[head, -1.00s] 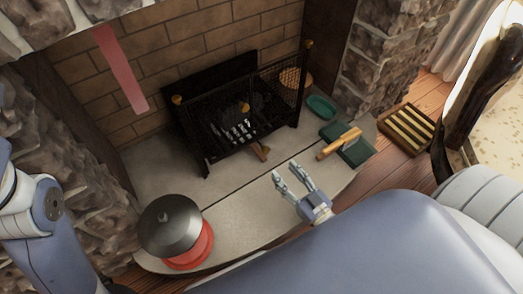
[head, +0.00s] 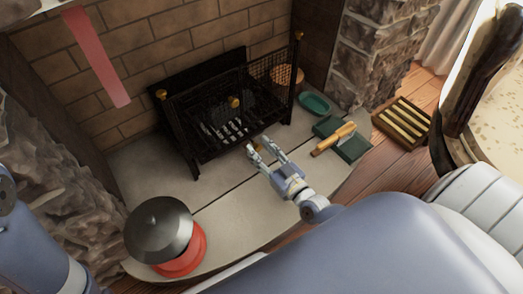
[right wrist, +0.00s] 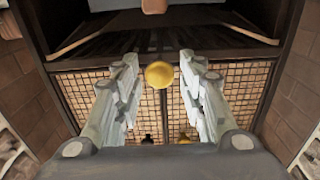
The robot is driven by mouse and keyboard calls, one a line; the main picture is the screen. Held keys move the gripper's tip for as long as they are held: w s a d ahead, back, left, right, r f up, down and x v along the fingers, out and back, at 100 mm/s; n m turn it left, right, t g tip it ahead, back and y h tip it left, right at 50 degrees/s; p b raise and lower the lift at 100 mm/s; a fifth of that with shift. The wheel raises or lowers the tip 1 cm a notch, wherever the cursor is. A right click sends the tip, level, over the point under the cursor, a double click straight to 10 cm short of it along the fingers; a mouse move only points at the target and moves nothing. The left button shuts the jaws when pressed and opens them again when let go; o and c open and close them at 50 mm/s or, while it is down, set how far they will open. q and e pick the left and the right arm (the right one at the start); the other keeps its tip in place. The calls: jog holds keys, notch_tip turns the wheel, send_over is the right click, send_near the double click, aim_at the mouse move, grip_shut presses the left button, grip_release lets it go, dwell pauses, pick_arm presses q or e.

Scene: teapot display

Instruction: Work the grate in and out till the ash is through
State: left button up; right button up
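The black fire basket (head: 183,128) stands in the brick fireplace, with mesh sides and brass knobs. Pale grate bars (head: 222,131) show low in its front. My right gripper (head: 259,147) is just in front of the basket's lower edge, fingers apart. It hides most of the grate's handle there. In the right wrist view, a round brass knob (right wrist: 160,75) shows between the open fingers, with mesh behind; I cannot tell whether they touch it. Any ash is too small to make out. My left arm shows at the left edge, its gripper out of view.
A dark domed lid (head: 159,230) sits over a red base (head: 184,262) at the hearth's front left. A green dish (head: 314,103), a green tray (head: 355,148) with a wooden-handled tool (head: 333,138), and a slatted box (head: 403,124) are right. A pink strip (head: 96,57) hangs left.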

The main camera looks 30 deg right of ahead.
aim_at(256, 145)
grip_shut()
jog(key=shift+w+a, duration=0.2)
jog(key=shift+w, duration=1.95)
jog(key=shift+r, duration=0.1)
jog(key=shift+o, duration=2.3)
grip_release()
jog(key=shift+w+a, duration=0.1)
jog(key=s, duration=0.4)
jog(key=s+d, duration=0.1)
jog(key=s, duration=0.7)
jog(key=shift+d, duration=0.35)
